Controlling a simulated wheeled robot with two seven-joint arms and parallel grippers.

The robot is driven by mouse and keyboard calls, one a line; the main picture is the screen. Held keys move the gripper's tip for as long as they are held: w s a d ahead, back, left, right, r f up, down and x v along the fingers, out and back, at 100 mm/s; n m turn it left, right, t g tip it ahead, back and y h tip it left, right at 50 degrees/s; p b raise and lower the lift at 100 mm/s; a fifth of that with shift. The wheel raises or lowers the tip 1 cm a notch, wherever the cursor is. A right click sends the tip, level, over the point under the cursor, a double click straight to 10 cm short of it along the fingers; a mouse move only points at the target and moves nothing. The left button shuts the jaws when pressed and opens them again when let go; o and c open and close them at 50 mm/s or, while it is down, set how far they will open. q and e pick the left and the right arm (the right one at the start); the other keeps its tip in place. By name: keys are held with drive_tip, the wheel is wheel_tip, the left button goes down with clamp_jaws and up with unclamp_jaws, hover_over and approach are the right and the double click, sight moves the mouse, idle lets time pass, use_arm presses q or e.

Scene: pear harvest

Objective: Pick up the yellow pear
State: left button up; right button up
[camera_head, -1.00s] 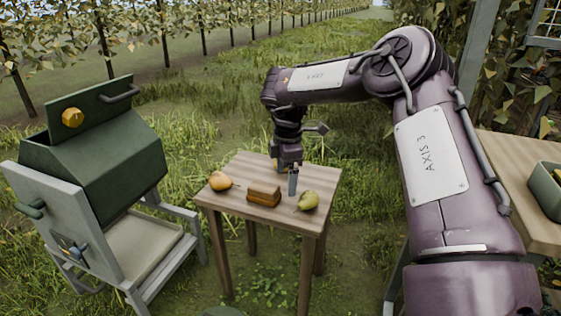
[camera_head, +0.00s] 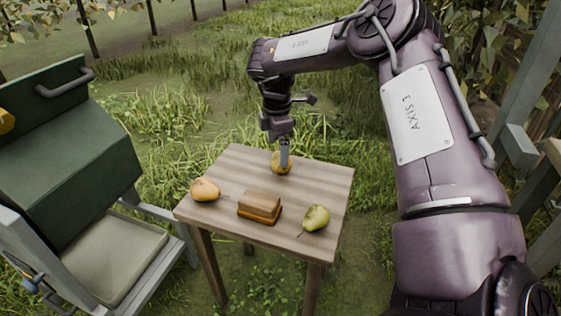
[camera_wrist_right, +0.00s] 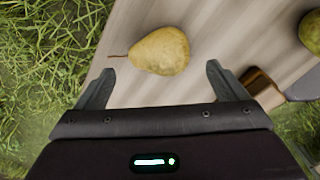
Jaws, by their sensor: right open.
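The yellow pear (camera_head: 277,165) lies near the far edge of the small wooden table (camera_head: 235,230), partly hidden behind my right gripper (camera_head: 284,160). In the right wrist view the yellow pear (camera_wrist_right: 160,50) lies on its side, stem to the left. There my right gripper (camera_wrist_right: 160,78) is open, with its two fingers apart on either side of the pear's near side. No grip on the pear shows. My left gripper is not in view.
On the table are an orange-tinted pear (camera_head: 205,190) at left, a brown block (camera_head: 260,205) in the middle and a green pear (camera_head: 316,218) at right. A dark green box on a grey frame (camera_head: 75,155) stands left of the table.

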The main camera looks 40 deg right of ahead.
sight(276, 167)
drive_tip(key=f, duration=0.1)
drive_tip(key=f+b, duration=0.1)
drive_tip(key=f, duration=0.1)
drive_tip(key=d+f+b, duration=0.1)
drive_tip(key=f, duration=0.1)
drive_tip(key=shift+s+f, duration=0.1)
drive_tip(key=shift+f, duration=0.05)
drive_tip(key=c, duration=1.1)
